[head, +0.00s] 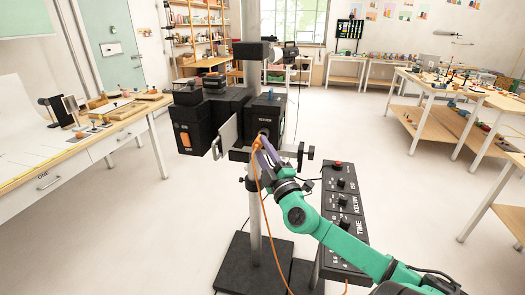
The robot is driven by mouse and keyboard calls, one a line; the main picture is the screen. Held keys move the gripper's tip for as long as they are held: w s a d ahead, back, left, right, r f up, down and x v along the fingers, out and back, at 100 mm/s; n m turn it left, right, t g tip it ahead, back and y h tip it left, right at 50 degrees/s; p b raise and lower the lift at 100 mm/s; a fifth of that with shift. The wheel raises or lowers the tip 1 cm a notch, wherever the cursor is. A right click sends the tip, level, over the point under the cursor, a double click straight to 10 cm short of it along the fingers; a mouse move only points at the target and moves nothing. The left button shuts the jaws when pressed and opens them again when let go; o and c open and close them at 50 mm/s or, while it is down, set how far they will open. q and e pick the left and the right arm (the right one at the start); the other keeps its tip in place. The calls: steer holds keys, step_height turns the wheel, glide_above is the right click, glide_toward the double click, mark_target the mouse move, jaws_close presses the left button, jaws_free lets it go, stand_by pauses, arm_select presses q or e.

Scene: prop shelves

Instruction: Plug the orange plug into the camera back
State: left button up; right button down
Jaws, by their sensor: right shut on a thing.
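The camera, a large black body with bellows (231,105), is mounted on a grey column in the middle of the head view. The camera back (268,111) is a black box facing me, with a small white label and a dark round spot low on its face. My right gripper (262,146), on the green arm, is shut on the orange plug (257,141) just in front of the lower part of that face. The fingers partly hide the plug, and I cannot tell whether it touches the back. An orange cable (262,205) hangs from it. My left gripper is out of view.
A black control panel (345,210) with knobs and a red button stands right of the column, close to my right arm. A black base plate (255,262) lies below. Tables (90,150) stand left and right. Open floor lies around the stand.

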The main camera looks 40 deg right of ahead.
mark_target(269, 124)
steer(key=shift+b, duration=0.5)
stand_by(0.7)
steer(key=shift+w+d+b, duration=0.55)
steer(key=shift+d+b, duration=0.35)
steer(key=shift+b, duration=0.65)
stand_by(2.8)
steer(key=shift+r, duration=0.2)
stand_by(0.3)
steer(key=c, duration=0.5)
jaws_free()
steer(key=shift+d, duration=0.1)
steer(key=shift+o, duration=0.2)
steer(key=shift+w+f, duration=0.15)
